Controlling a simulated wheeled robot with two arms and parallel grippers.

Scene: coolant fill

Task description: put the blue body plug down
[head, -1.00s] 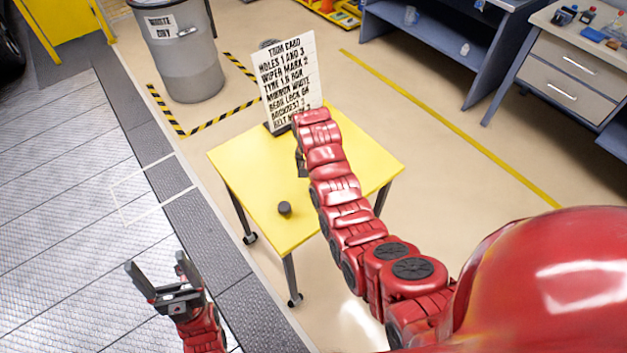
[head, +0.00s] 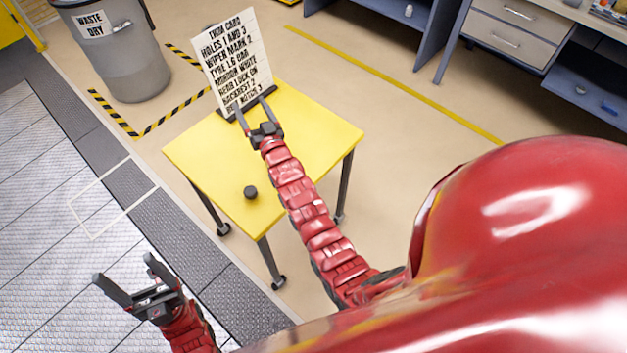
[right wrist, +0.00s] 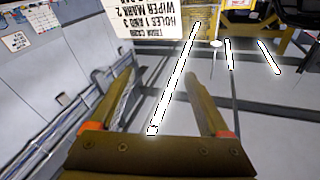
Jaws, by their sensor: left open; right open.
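I cannot make out a blue body plug in either view. A small dark round knob-like piece (head: 250,192) stands on the yellow table (head: 320,125), near its front corner; its colour looks black or dark grey. My right gripper (head: 251,104) is open over the back of the table, just before the printed card. Its open fingers (right wrist: 160,74) show in the right wrist view with nothing between them. My left gripper (head: 123,268) is open and empty at the lower left, over the floor, apart from the table.
The upright task card (head: 236,62) stands at the table's back edge and also shows in the right wrist view (right wrist: 145,22). A grey waste bin (head: 117,52) is behind at the left. A drawer bench (head: 510,40) is at the back right. The table's right part is clear.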

